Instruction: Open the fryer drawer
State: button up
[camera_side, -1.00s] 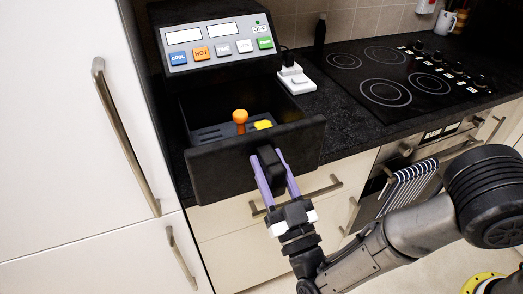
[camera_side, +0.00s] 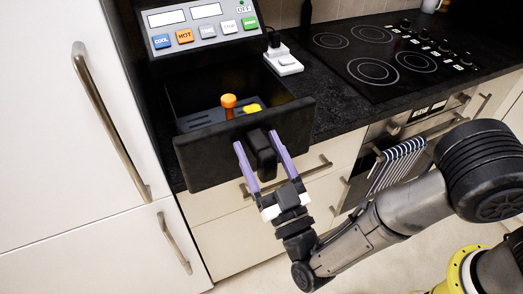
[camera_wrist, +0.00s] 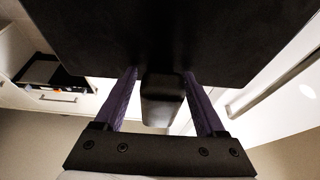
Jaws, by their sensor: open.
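The black fryer (camera_side: 203,38) stands on the dark worktop with colored buttons on its panel. Its drawer (camera_side: 210,155) is pulled out, and the inside shows an orange knob-shaped object (camera_side: 229,104) and a yellow piece (camera_side: 252,108). The drawer's black handle (camera_side: 262,155) sticks out from the front. My gripper (camera_side: 257,150) is open, with one purple finger on each side of the handle. In the wrist view the handle (camera_wrist: 162,98) lies between the spread fingers, with gaps on both sides.
A white socket block (camera_side: 284,60) sits on the worktop right of the fryer. A black hob (camera_side: 380,55) lies further right. A tall white cupboard door (camera_side: 60,110) stands close on the left. Drawers with metal handles (camera_side: 285,180) are below, and a striped towel (camera_side: 397,165) hangs from the oven.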

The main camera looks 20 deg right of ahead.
notch_tip(320, 180, up, 18)
jog(key=s+a+f+n+g+y, duration=0.1)
jog(key=s+a+n+g+y, duration=0.2)
jog(key=a+g+y, duration=0.55)
jog(key=s+a+n+g+y, duration=0.2)
jog(key=a+n+g+y, duration=0.3)
jog(key=a, duration=0.7)
jog(key=s+d+m+g+h, duration=0.2)
jog(key=d+m+h, duration=0.2)
jog(key=d+h, duration=0.45)
jog(key=s+d+m+g+h, duration=0.15)
jog(key=d+m+h, duration=0.3)
jog(key=d, duration=0.75)
jog(key=shift+n+g+h, duration=0.25)
jog(key=shift+g, duration=0.25)
jog(key=x, duration=1.2)
jog(key=s+x, duration=0.1)
jog(key=x, duration=0.5)
jog(key=shift+f, duration=0.4)
